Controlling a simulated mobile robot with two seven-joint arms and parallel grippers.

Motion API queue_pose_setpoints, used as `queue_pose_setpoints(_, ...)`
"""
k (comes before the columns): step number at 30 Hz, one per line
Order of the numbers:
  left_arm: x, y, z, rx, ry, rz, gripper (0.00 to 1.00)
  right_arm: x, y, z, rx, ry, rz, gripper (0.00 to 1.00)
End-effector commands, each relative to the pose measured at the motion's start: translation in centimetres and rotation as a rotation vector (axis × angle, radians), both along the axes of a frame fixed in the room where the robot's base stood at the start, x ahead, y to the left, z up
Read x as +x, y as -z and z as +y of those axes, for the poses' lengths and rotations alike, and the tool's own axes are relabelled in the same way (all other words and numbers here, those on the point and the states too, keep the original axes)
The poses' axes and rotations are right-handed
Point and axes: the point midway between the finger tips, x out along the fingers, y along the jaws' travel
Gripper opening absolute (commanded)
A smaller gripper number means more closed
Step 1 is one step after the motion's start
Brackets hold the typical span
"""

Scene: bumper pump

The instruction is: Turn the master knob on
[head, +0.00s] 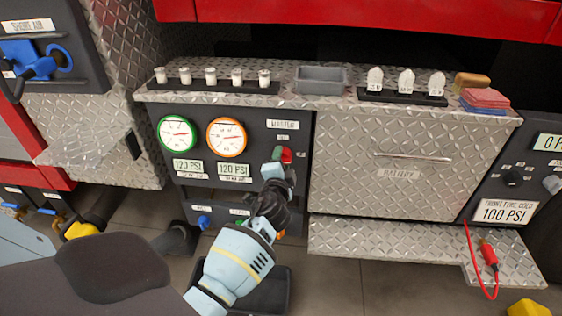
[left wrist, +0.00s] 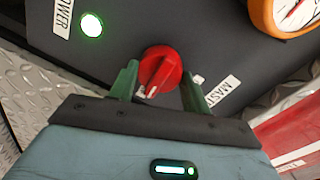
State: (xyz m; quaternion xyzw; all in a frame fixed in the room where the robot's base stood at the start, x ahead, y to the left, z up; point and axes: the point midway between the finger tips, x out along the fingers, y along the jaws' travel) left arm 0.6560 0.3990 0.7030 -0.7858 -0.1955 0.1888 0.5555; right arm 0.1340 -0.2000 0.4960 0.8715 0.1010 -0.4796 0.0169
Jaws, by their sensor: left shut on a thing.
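The red master knob (head: 287,155) is on the dark gauge panel (head: 262,140), below the "MASTER" label (head: 283,124). In the left wrist view the knob (left wrist: 162,66) sits between the two green fingers of my left gripper (left wrist: 158,84), which is shut on it. A white mark on the knob points toward the bottom of that view. In the head view my left gripper (head: 279,156) reaches the knob from below. A round light (left wrist: 91,25) beside the "POWER" label (left wrist: 63,17) glows green. My right gripper is out of view.
Green-ringed (head: 177,133) and orange-ringed (head: 227,137) gauges are left of the knob. A diamond-plate drawer (head: 390,165) is to the right. The ledge above holds white-topped pegs (head: 211,77), a grey tray (head: 320,79) and red cloths (head: 485,98).

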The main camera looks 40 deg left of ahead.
Motion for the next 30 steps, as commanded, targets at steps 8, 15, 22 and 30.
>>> queue_pose_setpoints(8, -0.03, 0.11, -0.04, 0.055, -0.001, 0.035, 0.25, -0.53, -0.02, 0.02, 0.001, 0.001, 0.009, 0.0)
queue_pose_setpoints(15, -0.02, 0.13, -0.04, 0.063, -0.001, 0.041, 0.25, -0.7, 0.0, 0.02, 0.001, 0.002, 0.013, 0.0)
queue_pose_setpoints(22, -0.02, 0.14, -0.04, 0.064, 0.0, 0.041, 0.5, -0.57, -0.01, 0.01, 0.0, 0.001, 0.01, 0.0)
queue_pose_setpoints(30, 0.0, 0.07, -0.03, 0.062, 0.0, 0.039, 0.69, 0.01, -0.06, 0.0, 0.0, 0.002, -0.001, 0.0)
